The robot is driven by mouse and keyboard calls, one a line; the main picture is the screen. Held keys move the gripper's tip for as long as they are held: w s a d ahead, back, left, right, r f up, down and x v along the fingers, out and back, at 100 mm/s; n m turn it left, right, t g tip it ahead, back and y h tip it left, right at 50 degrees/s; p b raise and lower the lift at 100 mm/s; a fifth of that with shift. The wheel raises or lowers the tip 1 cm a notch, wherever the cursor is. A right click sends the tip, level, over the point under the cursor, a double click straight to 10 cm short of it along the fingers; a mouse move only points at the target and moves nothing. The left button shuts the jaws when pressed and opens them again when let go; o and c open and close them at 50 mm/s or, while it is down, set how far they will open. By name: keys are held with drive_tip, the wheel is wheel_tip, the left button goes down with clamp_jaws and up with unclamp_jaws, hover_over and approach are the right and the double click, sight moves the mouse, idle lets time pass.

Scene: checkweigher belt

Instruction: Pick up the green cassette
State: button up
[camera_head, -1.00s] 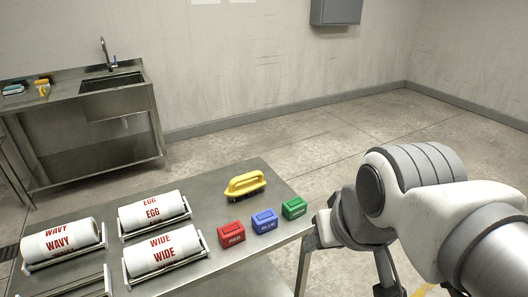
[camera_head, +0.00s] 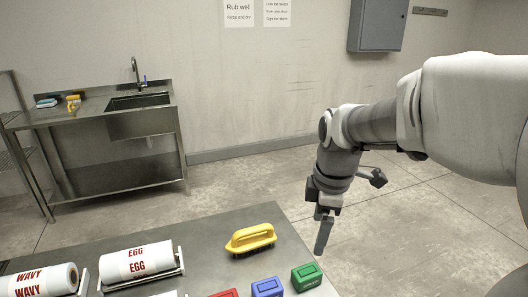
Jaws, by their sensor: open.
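The green cassette (camera_head: 306,277) stands on the steel table (camera_head: 214,233) near its right edge, at the right end of a row of three cassettes. The blue cassette (camera_head: 267,287) is just left of it, and the red cassette (camera_head: 224,293) is further left, cut by the bottom edge. My gripper (camera_head: 322,236) is in the air, above and slightly right of the green cassette in the picture, fingers pointing down. It is open and holds nothing. The fingers overlap each other in this view, so the gap between them is hard to see.
A yellow-handled brush (camera_head: 250,239) lies on the table behind the cassettes. White rolls marked EGG (camera_head: 137,263) and WAVY (camera_head: 40,281) rest in holders at the left. A steel sink bench (camera_head: 120,125) stands against the back wall. The floor right of the table is clear.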

drive_tip(key=w+f+n+g, duration=0.1)
drive_tip(key=w+f+n, duration=0.4)
drive_tip(key=n+b, duration=0.1)
drive_tip(key=b, duration=0.1)
approach(307, 271)
drive_tip(key=shift+g, duration=0.3)
drive_tip(key=f, duration=0.5)
drive_tip(key=shift+s+a, duration=0.1)
drive_tip(key=shift+a, duration=0.3)
drive_tip(key=shift+w+d+f, duration=0.1)
drive_tip(key=shift+w+f, duration=0.05)
drive_tip(key=shift+f, duration=1.25)
drive_tip(key=shift+w+d+f, duration=0.15)
drive_tip(key=shift+f, duration=1.25)
clamp_jaws()
